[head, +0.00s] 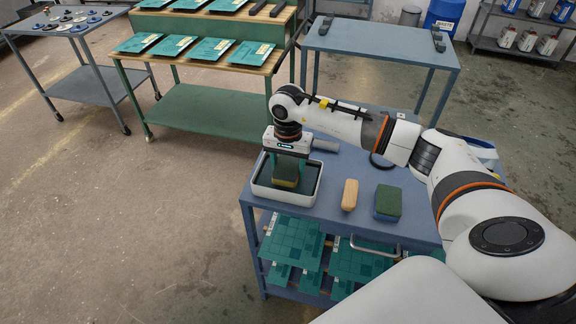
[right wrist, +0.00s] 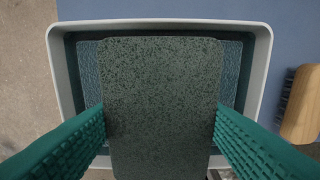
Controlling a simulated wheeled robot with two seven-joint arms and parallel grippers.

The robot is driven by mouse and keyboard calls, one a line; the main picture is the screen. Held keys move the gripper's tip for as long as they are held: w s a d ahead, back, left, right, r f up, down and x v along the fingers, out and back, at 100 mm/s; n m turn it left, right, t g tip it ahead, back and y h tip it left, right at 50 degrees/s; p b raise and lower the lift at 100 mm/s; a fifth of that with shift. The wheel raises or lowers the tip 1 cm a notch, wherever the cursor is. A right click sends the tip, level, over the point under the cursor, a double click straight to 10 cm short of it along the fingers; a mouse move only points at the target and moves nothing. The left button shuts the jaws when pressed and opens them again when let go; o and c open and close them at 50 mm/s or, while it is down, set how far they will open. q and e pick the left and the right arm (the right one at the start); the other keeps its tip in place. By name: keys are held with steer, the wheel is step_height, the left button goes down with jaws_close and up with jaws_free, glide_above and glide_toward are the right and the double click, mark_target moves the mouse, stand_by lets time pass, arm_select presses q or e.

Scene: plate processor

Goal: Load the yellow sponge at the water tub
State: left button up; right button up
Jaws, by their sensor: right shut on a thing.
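The yellow sponge (head: 286,177), with a dark green scouring top, is in my right gripper (head: 288,170) in the head view. The gripper's teal fingers are shut on its two sides. The water tub (head: 284,200), a white-rimmed tray with a dark inside, is directly below and around the sponge. In the right wrist view, the sponge's speckled green face (right wrist: 160,85) lies between the two fingers (right wrist: 160,128), over water inside the tub's rim (right wrist: 262,65). I cannot tell whether the sponge touches the water. My left gripper is not in view.
On the same blue cart (head: 330,222), a wooden-backed brush (head: 349,195) and a blue sponge with a green top (head: 388,203) lie right of the tub. Teal plates (head: 292,243) fill the shelf below. A green bench (head: 205,108) stands behind; floor at left is clear.

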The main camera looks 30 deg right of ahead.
mark_target(288, 165)
steer(key=shift+r+p, duration=1.25)
steer(key=shift+r, duration=1.6)
